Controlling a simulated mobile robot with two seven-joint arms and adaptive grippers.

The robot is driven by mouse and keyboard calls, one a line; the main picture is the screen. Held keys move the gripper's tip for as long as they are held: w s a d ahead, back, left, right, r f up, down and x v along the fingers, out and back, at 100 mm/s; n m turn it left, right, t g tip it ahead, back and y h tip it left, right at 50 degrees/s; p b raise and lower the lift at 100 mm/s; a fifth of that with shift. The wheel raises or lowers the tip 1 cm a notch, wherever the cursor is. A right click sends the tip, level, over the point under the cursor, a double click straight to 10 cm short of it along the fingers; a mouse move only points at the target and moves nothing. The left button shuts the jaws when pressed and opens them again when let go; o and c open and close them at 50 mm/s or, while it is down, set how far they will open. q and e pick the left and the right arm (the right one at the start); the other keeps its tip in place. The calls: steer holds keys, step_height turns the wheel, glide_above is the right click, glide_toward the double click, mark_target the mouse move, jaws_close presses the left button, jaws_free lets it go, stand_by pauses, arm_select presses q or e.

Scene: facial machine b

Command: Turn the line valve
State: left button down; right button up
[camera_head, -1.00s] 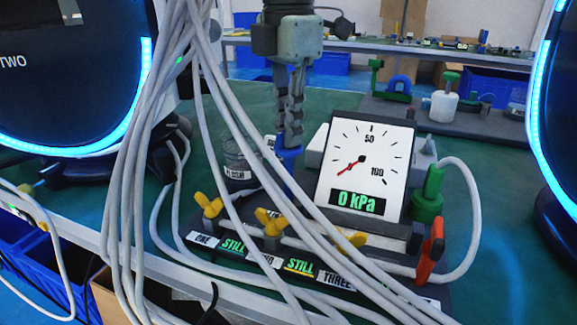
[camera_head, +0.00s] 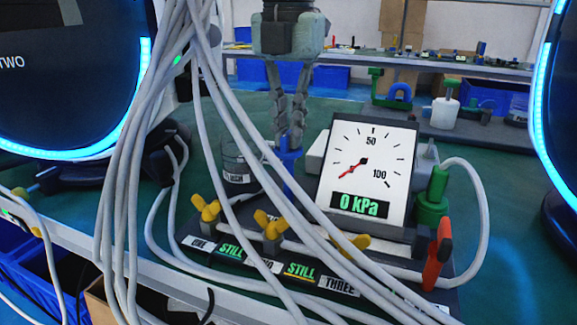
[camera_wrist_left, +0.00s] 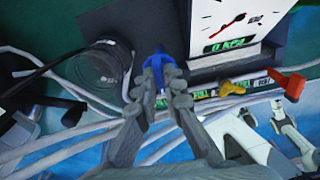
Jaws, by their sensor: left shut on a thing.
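My left gripper (camera_head: 291,140) points down behind the gauge board and is shut on a blue handle (camera_head: 289,165). The wrist view shows its fingertips (camera_wrist_left: 160,75) closed around this blue handle (camera_wrist_left: 158,63), which stands upright; the fingers hide part of it. Which part is the line valve is not labelled legibly. Yellow wing valves (camera_head: 207,209) stand in a row along the front pipe, over labels ONE, TWO and THREE. The gauge (camera_head: 367,170) reads 0 kPa. My right gripper is not in view.
White cables (camera_head: 128,190) hang across the front of the board. An orange lever (camera_head: 436,254) and a green knob (camera_head: 432,197) stand right of the gauge. A clear jar (camera_head: 237,165) stands left of the blue handle. Dark screens flank the bench.

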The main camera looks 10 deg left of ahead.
arm_select(q)
steer(key=shift+r, duration=0.1)
steer(key=c, duration=1.7)
jaws_free()
steer(key=shift+r+p, duration=1.9)
steer(key=shift+r, duration=0.55)
